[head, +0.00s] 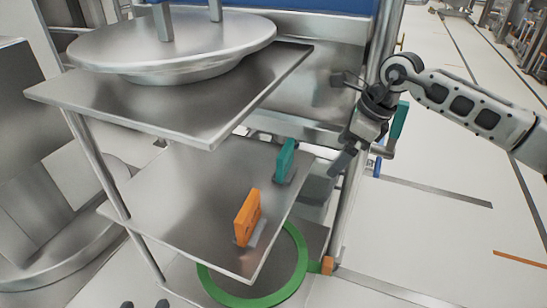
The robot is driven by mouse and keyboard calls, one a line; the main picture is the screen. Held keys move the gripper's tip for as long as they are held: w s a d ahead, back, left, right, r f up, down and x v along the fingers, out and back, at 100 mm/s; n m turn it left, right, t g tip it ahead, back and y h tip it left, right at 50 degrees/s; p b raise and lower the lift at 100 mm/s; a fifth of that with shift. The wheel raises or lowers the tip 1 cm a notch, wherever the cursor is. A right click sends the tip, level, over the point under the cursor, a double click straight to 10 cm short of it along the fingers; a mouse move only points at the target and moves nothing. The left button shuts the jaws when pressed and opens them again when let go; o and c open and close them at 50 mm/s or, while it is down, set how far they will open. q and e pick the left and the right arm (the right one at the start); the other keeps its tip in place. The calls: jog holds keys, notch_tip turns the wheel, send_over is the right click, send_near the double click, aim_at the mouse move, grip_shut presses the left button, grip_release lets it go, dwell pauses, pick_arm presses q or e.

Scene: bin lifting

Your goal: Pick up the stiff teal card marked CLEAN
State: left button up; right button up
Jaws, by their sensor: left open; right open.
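A teal card (286,160) stands upright in a small dark holder near the right edge of the middle shelf (180,195). Any marking on it is too small to read. An orange card (246,218) stands upright in a holder nearer to me on the same shelf. My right gripper (344,122) is open and empty, to the right of the teal card and apart from it, by the rack's right post. Two dark tips at the bottom left edge look like my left gripper (145,304), open; the rest of it is out of frame.
The rack's upper shelf (200,105) overhangs the middle shelf and carries a large round metal lid (180,48). A green ring (300,270) lies low beneath the shelf. Another teal piece (399,122) shows behind my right gripper. The floor at the right is mostly clear.

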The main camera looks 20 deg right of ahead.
aim_at(286, 148)
jog(key=w+a, duration=0.3)
jog(key=a, duration=0.1)
jog(key=w+a, duration=0.4)
jog(key=shift+b, duration=0.4)
jog(key=b+x, duration=0.1)
jog(key=x, duration=0.4)
jog(key=shift+w+r+b, duration=0.1)
jog(key=shift+b, duration=0.2)
jog(key=shift+a, duration=0.1)
jog(key=c, duration=1)
pick_arm(q)
jog(key=shift+s+d+r+n+t+h, duration=0.15)
jog(key=shift+d+r+n+t+h, duration=0.2)
jog(key=shift+r+n+h, duration=0.15)
pick_arm(e)
jog(key=shift+c, duration=0.2)
pick_arm(q)
jog(key=shift+f, duration=0.1)
